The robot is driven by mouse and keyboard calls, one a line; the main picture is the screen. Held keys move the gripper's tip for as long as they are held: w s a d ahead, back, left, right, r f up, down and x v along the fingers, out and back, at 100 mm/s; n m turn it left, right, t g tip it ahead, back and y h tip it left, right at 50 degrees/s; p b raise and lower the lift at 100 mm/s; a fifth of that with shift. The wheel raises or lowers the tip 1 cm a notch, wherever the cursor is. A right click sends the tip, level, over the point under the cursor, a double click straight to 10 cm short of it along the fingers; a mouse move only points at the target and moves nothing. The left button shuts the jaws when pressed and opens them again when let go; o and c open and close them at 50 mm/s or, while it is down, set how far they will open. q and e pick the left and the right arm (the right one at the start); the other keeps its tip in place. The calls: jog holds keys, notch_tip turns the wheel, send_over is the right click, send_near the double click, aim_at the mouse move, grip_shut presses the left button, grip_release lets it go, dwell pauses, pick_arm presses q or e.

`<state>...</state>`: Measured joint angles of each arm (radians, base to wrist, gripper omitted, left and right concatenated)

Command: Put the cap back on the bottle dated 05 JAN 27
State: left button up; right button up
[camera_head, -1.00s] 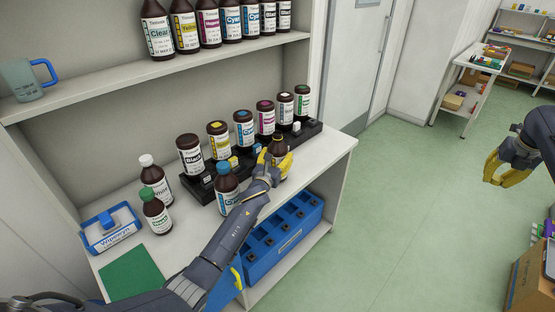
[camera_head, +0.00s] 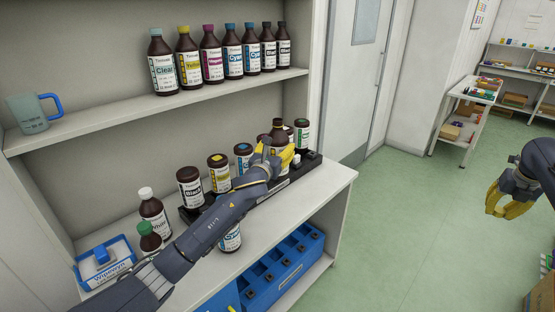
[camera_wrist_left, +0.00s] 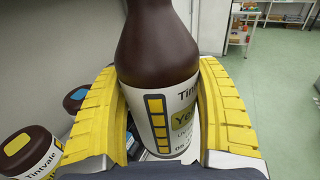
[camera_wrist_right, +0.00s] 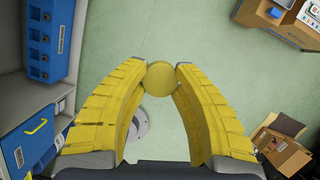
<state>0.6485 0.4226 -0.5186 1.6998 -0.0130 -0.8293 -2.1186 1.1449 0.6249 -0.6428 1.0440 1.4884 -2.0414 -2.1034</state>
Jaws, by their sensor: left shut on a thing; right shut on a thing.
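A dark brown bottle (camera_head: 279,134) with a narrow neck is upright in my left gripper (camera_head: 272,157), raised above the bench rack. In the left wrist view the bottle (camera_wrist_left: 158,45) shows a white label with yellow marks, "Ye…", and a date line starting "05"; the rest is hidden. Its top is cut off there, and in the head view I see no coloured cap on it. My right gripper (camera_head: 510,202) hangs over the floor at the far right. It is shut on a round yellow cap (camera_wrist_right: 160,78), held between its fingertips.
A black rack (camera_head: 310,159) on the bench holds several large capped bottles. A white-capped bottle (camera_head: 151,210), a green-capped bottle (camera_head: 149,238) and a wipes box (camera_head: 104,258) stand left. Capped bottles line the upper shelf (camera_head: 200,104). A blue crate (camera_head: 285,268) sits below the bench.

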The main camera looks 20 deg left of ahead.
pick_arm(q)
jog(key=shift+r, duration=0.7)
jog(key=o, duration=0.9)
jog(key=c, duration=0.9)
